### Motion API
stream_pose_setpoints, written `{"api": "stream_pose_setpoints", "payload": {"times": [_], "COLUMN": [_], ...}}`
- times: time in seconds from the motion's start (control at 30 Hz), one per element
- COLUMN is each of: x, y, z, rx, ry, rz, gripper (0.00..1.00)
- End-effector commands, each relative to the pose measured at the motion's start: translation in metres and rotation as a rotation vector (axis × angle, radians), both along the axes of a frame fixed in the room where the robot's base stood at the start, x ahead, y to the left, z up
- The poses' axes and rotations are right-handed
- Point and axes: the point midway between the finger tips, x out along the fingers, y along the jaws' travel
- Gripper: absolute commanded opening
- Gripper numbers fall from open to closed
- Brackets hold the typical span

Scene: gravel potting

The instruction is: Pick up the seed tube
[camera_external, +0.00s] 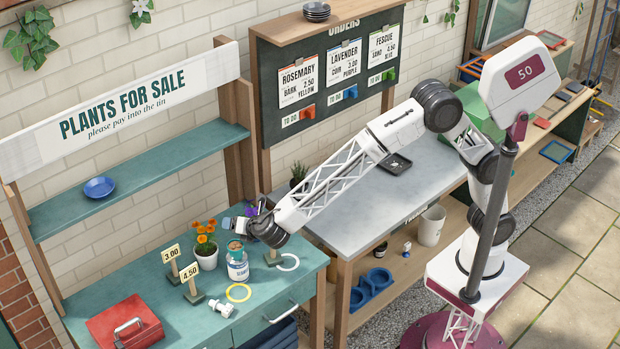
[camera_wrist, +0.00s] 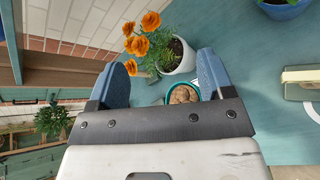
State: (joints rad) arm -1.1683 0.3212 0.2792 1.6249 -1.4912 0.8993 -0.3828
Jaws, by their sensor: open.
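My gripper (camera_external: 240,224) is open and empty over the teal counter, just above a clear jar (camera_external: 238,267) with a label, a teal rim and a brown top. In the wrist view my gripper's blue fingers (camera_wrist: 164,78) are spread wide, and the jar's brown round top (camera_wrist: 183,95) shows between them, closer to the right finger. A small white capped piece (camera_external: 222,307) lies on its side at the counter's front. I cannot tell for sure whether this piece or the jar is the seed tube.
A white pot of orange flowers (camera_external: 205,256) stands close left of the jar and also shows in the wrist view (camera_wrist: 178,56). Price signs (camera_external: 190,276), a yellow ring (camera_external: 239,292), a white ring (camera_external: 288,262) and a red box (camera_external: 126,325) lie around it.

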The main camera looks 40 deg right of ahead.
Motion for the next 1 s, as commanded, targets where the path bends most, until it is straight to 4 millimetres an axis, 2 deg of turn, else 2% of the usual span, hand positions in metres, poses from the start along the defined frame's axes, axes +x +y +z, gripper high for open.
{"api": "stream_pose_setpoints", "payload": {"times": [0.03,0.1,0.23,0.37,0.47,0.7,0.8,0.9,1.0], "x": [-0.010,-0.020,-0.040,-0.062,-0.082,-0.137,-0.157,-0.169,-0.174], "y": [0.017,0.036,0.067,0.091,0.105,0.129,0.135,0.139,0.140], "z": [0.001,0.004,0.005,-0.010,-0.032,-0.107,-0.132,-0.150,-0.155], "rx": [0.001,0.002,-0.006,-0.060,-0.142,-0.409,-0.505,-0.569,-0.594], "ry": [-0.012,-0.027,-0.053,-0.077,-0.097,-0.158,-0.184,-0.202,-0.210], "rz": [0.027,0.060,0.117,0.184,0.246,0.421,0.485,0.525,0.542], "gripper": [0.74,0.74,0.74,0.74,0.74,0.74,0.74,0.74,0.74]}}
